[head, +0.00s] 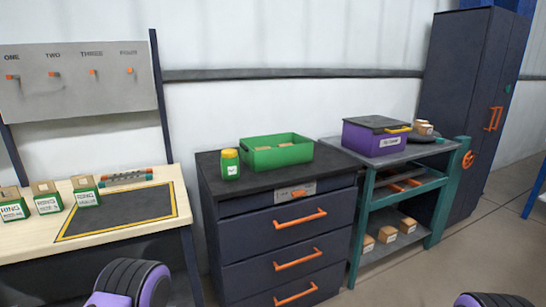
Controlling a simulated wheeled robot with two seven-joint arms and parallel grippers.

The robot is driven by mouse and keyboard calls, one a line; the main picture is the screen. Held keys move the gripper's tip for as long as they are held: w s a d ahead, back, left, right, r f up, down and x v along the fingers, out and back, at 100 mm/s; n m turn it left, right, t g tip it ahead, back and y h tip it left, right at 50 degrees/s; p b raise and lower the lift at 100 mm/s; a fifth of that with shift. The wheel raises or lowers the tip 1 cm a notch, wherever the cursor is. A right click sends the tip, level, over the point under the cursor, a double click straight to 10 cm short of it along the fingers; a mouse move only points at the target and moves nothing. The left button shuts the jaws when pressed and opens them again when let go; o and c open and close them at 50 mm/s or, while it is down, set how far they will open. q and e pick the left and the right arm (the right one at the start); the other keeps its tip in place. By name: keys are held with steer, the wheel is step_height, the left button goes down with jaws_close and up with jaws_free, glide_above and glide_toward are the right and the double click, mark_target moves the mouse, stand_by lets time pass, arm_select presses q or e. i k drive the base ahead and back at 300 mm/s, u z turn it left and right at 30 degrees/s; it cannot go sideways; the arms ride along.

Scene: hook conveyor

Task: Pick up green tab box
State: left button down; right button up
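Three small green and white boxes with brown cardboard tops stand in a row at the left of the light wooden table. They are the left box (13,211), the middle box (47,204) and the right box (86,197). Each has printed lettering on its white front; the left one is close to the picture's edge. I cannot tell which one is the green tab box. Neither of my grippers is in view; only purple and black parts of my arms show at the bottom edge.
A dark mat (125,210) with a yellow border lies bare on the table. Above it is a grey panel (80,95) with hooks labelled ONE to FOUR. A green bin (262,158) and green jar (230,166) stand on a dark drawer cabinet. A purple box (370,142) sits on a teal-framed cart.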

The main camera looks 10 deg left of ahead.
mark_target(87, 196)
steer(key=u, duration=1.75)
